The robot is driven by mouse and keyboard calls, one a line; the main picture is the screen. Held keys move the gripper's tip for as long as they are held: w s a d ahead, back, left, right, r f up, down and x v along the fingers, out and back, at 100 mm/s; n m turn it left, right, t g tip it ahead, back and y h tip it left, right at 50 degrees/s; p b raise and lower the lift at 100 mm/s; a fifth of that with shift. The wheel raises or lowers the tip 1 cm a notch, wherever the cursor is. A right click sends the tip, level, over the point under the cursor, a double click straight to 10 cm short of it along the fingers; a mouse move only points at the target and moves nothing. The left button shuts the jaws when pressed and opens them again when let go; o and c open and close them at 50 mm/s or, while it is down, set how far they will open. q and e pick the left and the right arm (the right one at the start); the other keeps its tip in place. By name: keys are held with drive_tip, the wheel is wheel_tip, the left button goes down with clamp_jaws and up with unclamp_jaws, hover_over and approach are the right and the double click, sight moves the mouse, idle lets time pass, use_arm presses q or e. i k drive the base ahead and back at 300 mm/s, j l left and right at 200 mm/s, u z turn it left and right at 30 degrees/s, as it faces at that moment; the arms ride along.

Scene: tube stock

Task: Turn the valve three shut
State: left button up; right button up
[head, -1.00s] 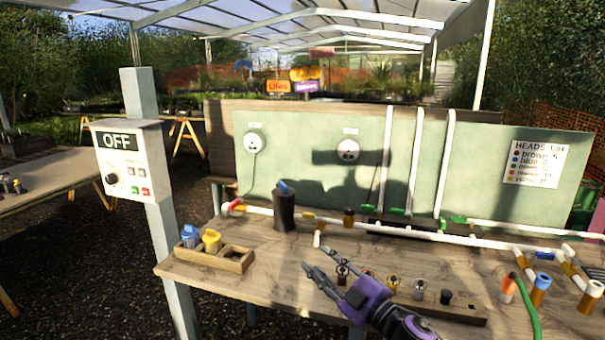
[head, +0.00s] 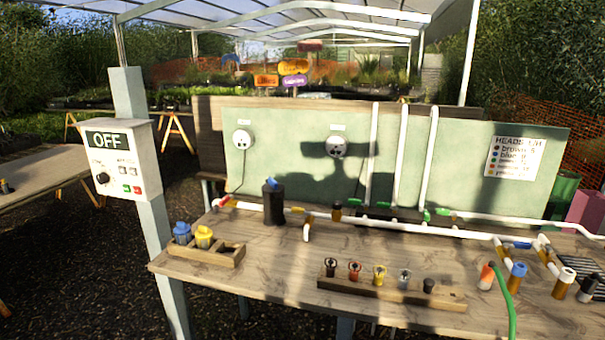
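Three white riser pipes stand against the green board (head: 280,150); the right-hand one (head: 428,150) is among them. Small green valve handles sit low by the risers: one (head: 383,205) near the left riser, others (head: 427,215) and (head: 443,211) near the right one. Red (head: 225,201), orange (head: 297,210) and blue (head: 516,245) handles sit elsewhere along the white pipe (head: 460,233). I cannot read any number, so I cannot tell which is valve three, nor how far it is turned. Neither gripper is in view.
A control box (head: 122,162) reading OFF hangs on the left post. A wooden tray (head: 222,258) holds blue and yellow heads. A wooden rack (head: 390,294) holds several heads. A black canister (head: 274,206) stands behind.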

sight(425, 213)
drive_tip(key=i+j, duration=0.3)
drive_tip(key=i, duration=0.25)
drive_tip(key=i+j+z, duration=0.1)
drive_tip(key=z, duration=1.2)
